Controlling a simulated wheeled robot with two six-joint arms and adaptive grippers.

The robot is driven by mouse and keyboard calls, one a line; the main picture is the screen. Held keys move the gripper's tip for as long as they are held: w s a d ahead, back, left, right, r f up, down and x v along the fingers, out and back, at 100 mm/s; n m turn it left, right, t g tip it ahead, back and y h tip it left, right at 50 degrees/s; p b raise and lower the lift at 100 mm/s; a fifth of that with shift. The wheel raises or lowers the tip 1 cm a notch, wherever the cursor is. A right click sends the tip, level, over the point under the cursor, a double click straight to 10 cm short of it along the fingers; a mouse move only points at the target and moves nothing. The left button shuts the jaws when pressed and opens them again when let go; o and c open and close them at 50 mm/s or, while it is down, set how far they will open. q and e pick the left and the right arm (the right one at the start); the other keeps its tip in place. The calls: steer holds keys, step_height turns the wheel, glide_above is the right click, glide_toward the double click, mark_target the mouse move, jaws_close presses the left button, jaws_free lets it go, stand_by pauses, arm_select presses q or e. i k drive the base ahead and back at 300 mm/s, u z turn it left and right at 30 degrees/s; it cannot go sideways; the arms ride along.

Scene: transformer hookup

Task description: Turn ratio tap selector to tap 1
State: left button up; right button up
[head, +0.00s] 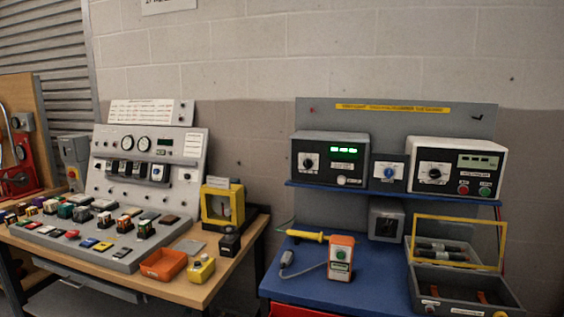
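Several knobs could be the tap selector, and the labels are too small to read. A dark box with a blue rotary knob (389,173) stands on the blue shelf at the right. To its left is an instrument with a black knob (308,163) and a lit green display (344,152). I cannot tell which tap any knob points at. Neither of my grippers is in view.
The blue bench (370,291) holds an orange handheld tester (341,258), a yellow probe (306,236) and a grey tray with a yellow frame (459,241). A wooden bench (209,284) at left carries a sloped control panel (182,141), an orange bin (164,265) and a yellow-framed device (222,205).

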mark_target(308, 163)
steer(key=z, duration=0.4)
steer(key=i, duration=0.8)
steer(key=z, duration=0.7)
